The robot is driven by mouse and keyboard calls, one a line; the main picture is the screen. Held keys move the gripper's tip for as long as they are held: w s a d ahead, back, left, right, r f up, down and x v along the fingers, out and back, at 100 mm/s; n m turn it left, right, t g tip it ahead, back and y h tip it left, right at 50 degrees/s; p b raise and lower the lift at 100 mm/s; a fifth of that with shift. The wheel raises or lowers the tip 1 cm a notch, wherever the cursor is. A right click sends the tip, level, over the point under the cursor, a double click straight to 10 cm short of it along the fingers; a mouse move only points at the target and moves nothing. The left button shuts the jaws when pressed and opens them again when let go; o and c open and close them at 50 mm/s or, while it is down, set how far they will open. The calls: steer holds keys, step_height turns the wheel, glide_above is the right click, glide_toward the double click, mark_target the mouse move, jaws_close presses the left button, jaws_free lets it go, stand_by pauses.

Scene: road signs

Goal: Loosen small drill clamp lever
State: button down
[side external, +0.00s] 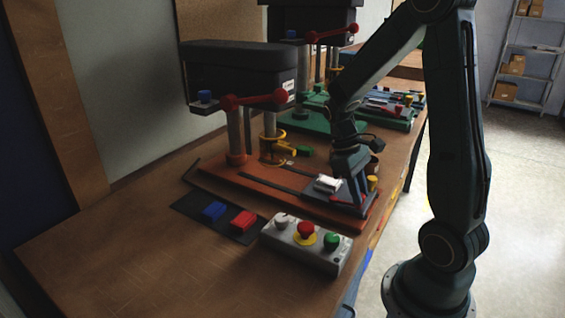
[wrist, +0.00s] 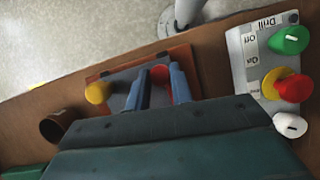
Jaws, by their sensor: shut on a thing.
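The small drill has an orange base (side external: 232,177), a dark head (side external: 236,75) and a red handle (side external: 255,100). Its clamp is at the near right end of the base, with a yellow knob (side external: 372,182) that also shows in the wrist view (wrist: 97,92). My gripper (side external: 356,205) is down at this clamp. In the wrist view my gripper's (wrist: 160,84) two blue fingers straddle a red knob (wrist: 158,73), which looks to be the clamp lever's end. The jaws are closed on it. The rest of the lever is mostly hidden by my fingers and wrist.
A grey control box (side external: 305,243) with white, red and green buttons stands close by at the front. A dark mat (side external: 190,205) with blue and red blocks lies left of it. A larger green-based drill (side external: 312,122) stands behind. A brown cup (wrist: 57,125) is beside the clamp.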

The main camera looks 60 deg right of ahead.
mark_target(339, 199)
steer(key=shift+a, duration=0.1)
steer(key=shift+a+m+y, duration=0.35)
steer(key=shift+a+m, duration=0.1)
steer(key=shift+m, duration=0.5)
steer(key=shift+a+m+y, duration=0.35)
steer(key=shift+a+m, duration=0.1)
steer(key=shift+m, duration=0.5)
steer(key=shift+w+a+m+t+y, duration=0.2)
steer(key=shift+a+m+t+y, duration=0.25)
steer(key=shift+m, duration=0.6)
steer(key=shift+w+a+m+t+y, duration=0.25)
steer(key=shift+a+m, duration=0.3)
steer(key=shift+m, duration=0.5)
steer(key=c, duration=1.2)
jaws_free()
steer(key=shift+r, duration=0.15)
steer(key=v, duration=1.3)
steer(key=shift+r, duration=0.15)
